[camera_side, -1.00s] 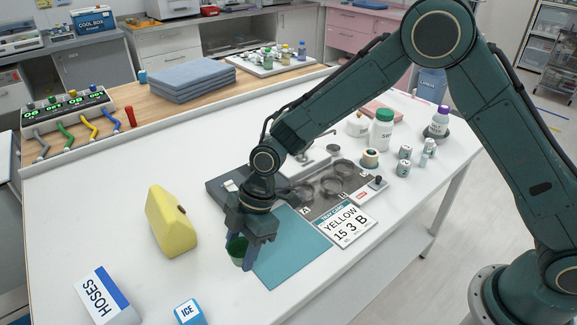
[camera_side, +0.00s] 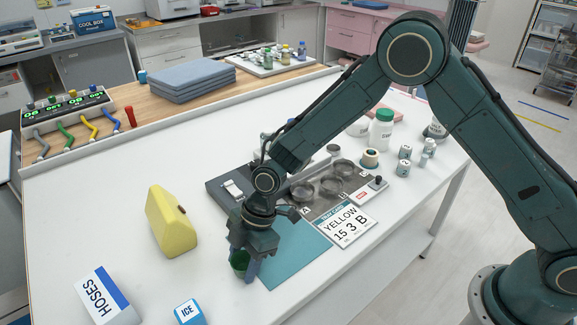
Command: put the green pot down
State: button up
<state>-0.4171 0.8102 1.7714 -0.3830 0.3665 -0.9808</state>
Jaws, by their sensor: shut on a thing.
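The green pot (camera_side: 239,261) is a small dark green cup held low over the front left of the white table. My gripper (camera_side: 244,268) points down and is shut on it, with a finger on each side. The pot is at the left edge of the teal mat (camera_side: 290,262). I cannot tell whether its base touches the table, as the fingers hide part of it.
A yellow block (camera_side: 171,222) stands to the left of my gripper. A HOSES box (camera_side: 106,297) and an ICE box (camera_side: 189,312) are at the front left. A grey tray with round wells (camera_side: 328,202) and a YELLOW 15 3 B card (camera_side: 346,225) lie to the right.

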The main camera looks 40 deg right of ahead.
jog(key=shift+f, duration=0.1)
jog(key=o, duration=0.9)
jog(key=shift+r, duration=0.5)
jog(key=shift+v, duration=6)
jog(key=shift+d+r, duration=0.1)
jog(key=shift+d, duration=0.05)
